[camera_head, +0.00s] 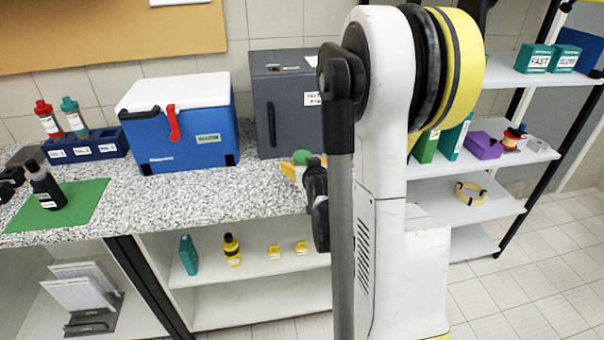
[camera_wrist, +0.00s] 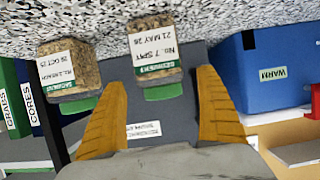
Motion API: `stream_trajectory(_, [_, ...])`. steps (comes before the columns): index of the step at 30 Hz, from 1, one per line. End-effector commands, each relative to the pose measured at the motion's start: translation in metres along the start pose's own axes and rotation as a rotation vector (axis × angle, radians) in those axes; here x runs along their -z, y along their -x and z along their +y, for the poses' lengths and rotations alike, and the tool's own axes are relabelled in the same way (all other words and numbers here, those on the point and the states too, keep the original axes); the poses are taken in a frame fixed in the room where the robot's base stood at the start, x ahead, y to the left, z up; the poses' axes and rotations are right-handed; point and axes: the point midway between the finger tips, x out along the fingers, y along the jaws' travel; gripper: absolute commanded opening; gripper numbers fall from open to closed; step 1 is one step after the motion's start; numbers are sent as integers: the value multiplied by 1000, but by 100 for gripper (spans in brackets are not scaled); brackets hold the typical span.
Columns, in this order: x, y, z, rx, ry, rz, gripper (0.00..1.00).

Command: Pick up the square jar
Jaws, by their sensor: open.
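Two square-sided jars stand on the speckled counter, appearing upside down in the wrist view. Both have brown contents, a white-and-green label and a green lid. One jar (camera_wrist: 155,58) is in line with the gap between my fingers, with its lid end between the tips. The other jar (camera_wrist: 68,70) is outside the gap, to the left. My gripper (camera_wrist: 160,80) is open with its yellow fingers apart, and nothing is held. In the head view my gripper (camera_head: 291,171) is at the counter by a green lid (camera_head: 302,157); my arm hides most of that area.
A blue cooler (camera_head: 182,130) with a white lid stands left on the counter (camera_head: 230,190). A grey cabinet (camera_head: 283,105) stands behind the gripper. A green mat (camera_head: 85,200) holds a dark bottle. Shelves at right hold boxes. The counter before the cooler is clear.

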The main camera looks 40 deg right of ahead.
Motion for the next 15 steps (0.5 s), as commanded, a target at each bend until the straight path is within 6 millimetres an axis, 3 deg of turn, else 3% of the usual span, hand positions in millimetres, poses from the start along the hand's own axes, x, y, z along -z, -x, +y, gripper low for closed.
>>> stream_trajectory(6, [0,-27,0,1,-1,0,85])
stream_trajectory(13, [1,-28,0,0,-1,0,85])
stream_trajectory(14, [1,-28,0,0,-1,0,79])
stream_trajectory(15, [1,-28,0,0,-1,0,67])
